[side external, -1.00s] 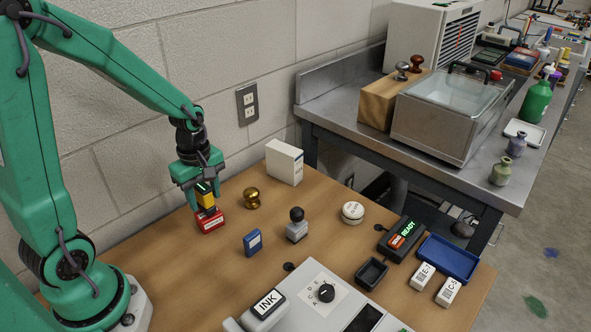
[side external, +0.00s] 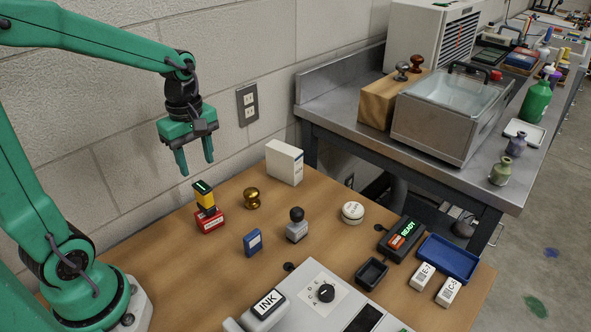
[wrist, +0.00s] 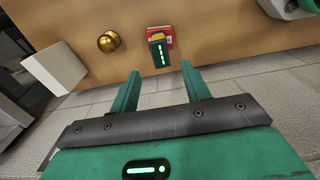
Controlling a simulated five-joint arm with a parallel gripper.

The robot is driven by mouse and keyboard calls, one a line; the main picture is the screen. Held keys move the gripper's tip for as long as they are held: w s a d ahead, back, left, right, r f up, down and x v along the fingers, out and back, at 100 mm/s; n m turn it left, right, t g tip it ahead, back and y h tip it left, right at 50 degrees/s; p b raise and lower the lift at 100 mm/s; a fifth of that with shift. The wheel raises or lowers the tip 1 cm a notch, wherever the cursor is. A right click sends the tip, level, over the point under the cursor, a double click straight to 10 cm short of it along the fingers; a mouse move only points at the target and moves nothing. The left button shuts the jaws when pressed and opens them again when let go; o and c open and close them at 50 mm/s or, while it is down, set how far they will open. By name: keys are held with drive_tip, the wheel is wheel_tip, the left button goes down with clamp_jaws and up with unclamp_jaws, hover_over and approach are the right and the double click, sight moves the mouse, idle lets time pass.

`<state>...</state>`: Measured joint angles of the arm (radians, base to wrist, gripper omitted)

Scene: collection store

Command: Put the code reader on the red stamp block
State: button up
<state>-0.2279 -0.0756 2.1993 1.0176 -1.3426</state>
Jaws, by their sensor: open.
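The code reader (side external: 205,195) is a yellow and black device with a small green-lit display. It stands on top of the red stamp block (side external: 209,222), which has a white label on its front, at the left of the wooden table. In the wrist view the code reader (wrist: 159,51) shows its green lights, with the red block (wrist: 168,33) partly hidden beneath it. My gripper (side external: 197,170) is open and empty, up above the reader and apart from it. Its two fingers also show in the wrist view (wrist: 160,90).
A brass knob stamp (side external: 252,198) stands just right of the block. A white box (side external: 284,163) is behind it. A blue case (side external: 253,242), a black-knobbed stamp (side external: 297,226) and a round white piece (side external: 352,212) stand further right. The wall is close behind my gripper.

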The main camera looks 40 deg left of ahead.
drive_tip(key=shift+r, duration=1.05)
drive_tip(key=s+d+r+m+t, duration=0.5)
drive_tip(key=s+d+m, duration=0.2)
drive_tip(key=m, duration=1.1)
drive_tip(key=shift+s+t, duration=0.3)
